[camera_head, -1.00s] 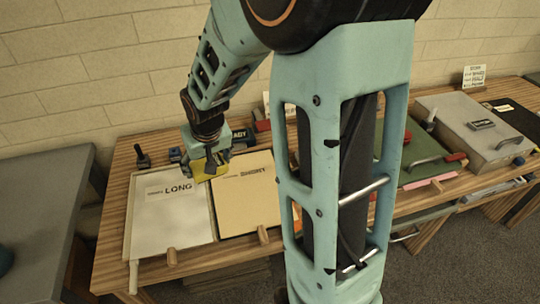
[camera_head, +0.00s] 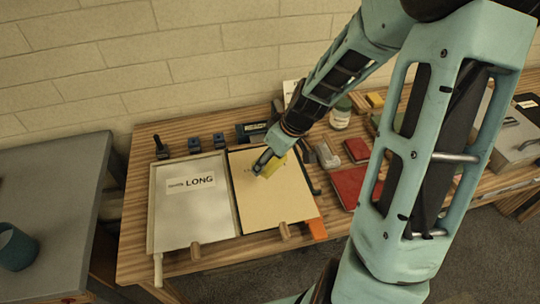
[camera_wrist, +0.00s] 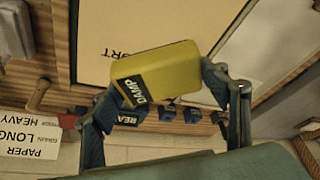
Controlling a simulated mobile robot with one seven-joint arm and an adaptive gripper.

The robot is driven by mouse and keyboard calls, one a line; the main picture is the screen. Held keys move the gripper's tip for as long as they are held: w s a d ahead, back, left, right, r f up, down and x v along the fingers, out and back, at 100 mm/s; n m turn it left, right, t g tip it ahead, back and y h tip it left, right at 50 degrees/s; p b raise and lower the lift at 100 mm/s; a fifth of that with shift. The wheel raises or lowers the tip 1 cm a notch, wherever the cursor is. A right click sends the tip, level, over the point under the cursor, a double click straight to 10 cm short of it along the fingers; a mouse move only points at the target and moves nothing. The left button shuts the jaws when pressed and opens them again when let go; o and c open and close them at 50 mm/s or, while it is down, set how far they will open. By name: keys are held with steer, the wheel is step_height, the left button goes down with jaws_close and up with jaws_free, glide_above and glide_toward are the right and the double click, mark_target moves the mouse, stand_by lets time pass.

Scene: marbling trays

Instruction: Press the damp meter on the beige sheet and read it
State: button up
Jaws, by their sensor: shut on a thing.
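My gripper (camera_head: 266,160) is shut on the yellow damp meter (camera_head: 274,169), over the upper part of the beige sheet (camera_head: 275,204). In the wrist view the meter (camera_wrist: 165,75) is a yellow block with a dark "DAMP" label, held between both fingers. The beige sheet (camera_wrist: 205,22) lies behind it there, with part of its printed word showing. The gripper and meter hide some of that print in the head view. I cannot tell whether the meter touches the sheet. No reading shows on it.
A white sheet marked LONG (camera_head: 195,215) lies in the tray to the left. Small blue blocks (camera_head: 194,146) stand behind the trays. A red book (camera_head: 347,186), a grey object (camera_head: 327,156) and a jar (camera_head: 340,115) are to the right. Wooden pegs (camera_head: 284,231) stand at the front.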

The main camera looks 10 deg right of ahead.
mark_target(270, 182)
steer(key=shift+s+f+n, duration=0.2)
steer(key=shift+f+n, duration=0.05)
steer(key=shift+n, duration=0.55)
steer(key=shift+f+b, duration=1.8)
steer(key=shift+f, duration=1.15)
steer(key=shift+s+f+b, duration=0.1)
steer(key=shift+f+b, duration=0.45)
steer(key=shift+b, duration=0.2)
steer(key=shift+r+p, duration=2.35)
steer(key=shift+r, duration=1.25)
